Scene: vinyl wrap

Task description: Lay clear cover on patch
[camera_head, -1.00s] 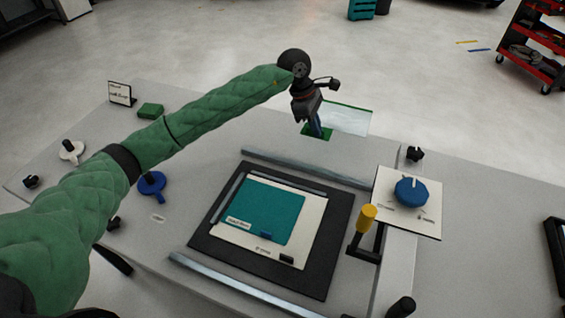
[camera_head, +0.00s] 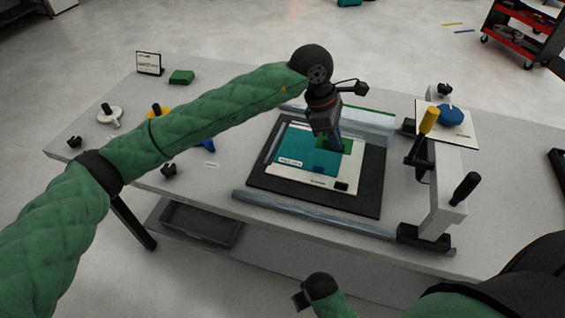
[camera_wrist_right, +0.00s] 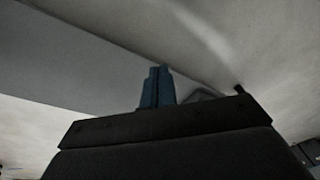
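The teal patch (camera_head: 290,141) lies on a white card (camera_head: 312,177) on a black mat. The clear cover (camera_head: 358,119) is a see-through sheet with a green far edge and a green tab (camera_head: 348,147). My left gripper (camera_head: 336,143) appears shut on this tab, above the right part of the patch. The arm hides part of the cover, and I cannot tell whether the cover touches the patch. My right gripper (camera_wrist_right: 157,87) is empty, its blue fingers close together. In the head view, the right wrist (camera_head: 320,287) is low, in front of the table.
Metal rails (camera_head: 310,214) run in front of and behind the black mat (camera_head: 368,184). Several knobs and a green block (camera_head: 181,77) sit at the left.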

